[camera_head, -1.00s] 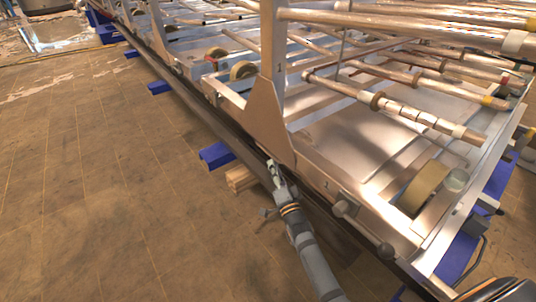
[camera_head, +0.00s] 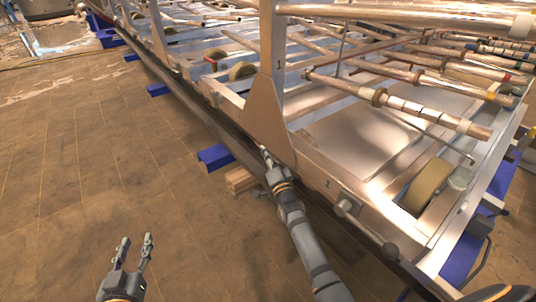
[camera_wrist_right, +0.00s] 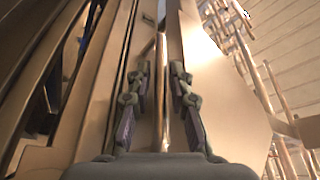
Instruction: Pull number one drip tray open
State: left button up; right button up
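The chamber's long metal frame carries a numeral 1 on its front rail (camera_head: 327,183), beside a bar handle (camera_head: 365,228) with rounded ends. I take this to be the number one drip tray's front; its outline is not clear. My right gripper (camera_head: 265,153) is at the rail near the foot of a triangular plate (camera_head: 262,118), left of the handle and apart from it. In the right wrist view the right gripper (camera_wrist_right: 160,95) is open, with a narrow metal edge between its fingers; contact cannot be told. My left gripper (camera_head: 135,243) is open and empty over the floor.
Blue blocks (camera_head: 215,157) and a wooden block (camera_head: 240,180) lie along the frame's lower edge. An upright post (camera_head: 279,65) marked 1 and several metal rollers (camera_head: 430,120) stand above the frame. The tiled floor (camera_head: 90,180) at left is clear.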

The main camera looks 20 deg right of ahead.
grip_shut()
dwell(0.5)
